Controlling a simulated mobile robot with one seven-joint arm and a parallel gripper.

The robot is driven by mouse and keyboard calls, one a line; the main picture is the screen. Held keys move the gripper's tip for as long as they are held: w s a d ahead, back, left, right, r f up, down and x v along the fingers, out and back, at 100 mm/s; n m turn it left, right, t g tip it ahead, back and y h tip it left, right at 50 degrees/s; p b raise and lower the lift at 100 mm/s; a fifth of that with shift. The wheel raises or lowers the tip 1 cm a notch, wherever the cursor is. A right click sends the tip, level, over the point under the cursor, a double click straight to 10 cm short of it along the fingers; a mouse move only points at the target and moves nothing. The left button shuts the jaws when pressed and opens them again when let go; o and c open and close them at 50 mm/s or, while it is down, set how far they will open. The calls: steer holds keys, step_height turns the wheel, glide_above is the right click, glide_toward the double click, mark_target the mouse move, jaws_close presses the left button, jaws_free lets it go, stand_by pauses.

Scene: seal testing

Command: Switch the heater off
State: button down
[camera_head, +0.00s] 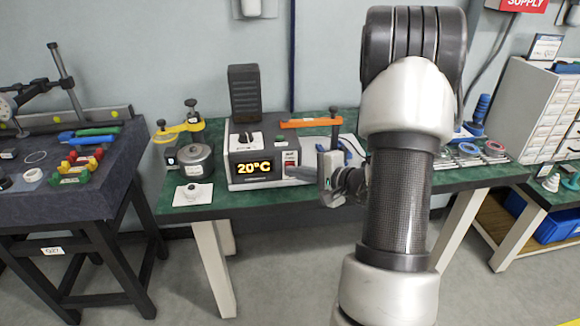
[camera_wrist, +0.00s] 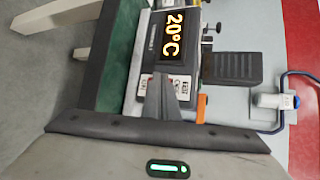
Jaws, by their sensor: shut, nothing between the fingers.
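The heater (camera_head: 243,140) is a grey-white box with a dark front on the green bench. Its lit display (camera_head: 255,167) reads 20°C, and this display also shows sideways in the wrist view (camera_wrist: 172,35). A small switch panel with a white label (camera_head: 291,156) is right of the display; this label also shows in the wrist view (camera_wrist: 201,107). My gripper (camera_head: 289,171) is shut and empty, its fingertips (camera_wrist: 157,82) in front of this panel. The fingers hide the switch, so its position and any contact cannot be told.
A dark tower (camera_head: 244,90) rises behind. The floor before the bench is clear.

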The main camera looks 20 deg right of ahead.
steer(key=shift+f, duration=0.1)
stand_by(0.4)
steer(key=shift+s+b, duration=0.2)
steer(key=shift+b, duration=0.2)
steer(key=shift+s+a, duration=0.2)
steer(key=shift+s, duration=0.25)
steer(key=s+b, duration=0.1)
steer(key=s+a+b, duration=0.1)
steer(key=s, duration=0.1)
steer(key=s+b, duration=0.1)
steer(key=shift+s+a+f, duration=0.15)
steer(key=shift+s+f, duration=0.15)
steer(key=shift+s, duration=0.05)
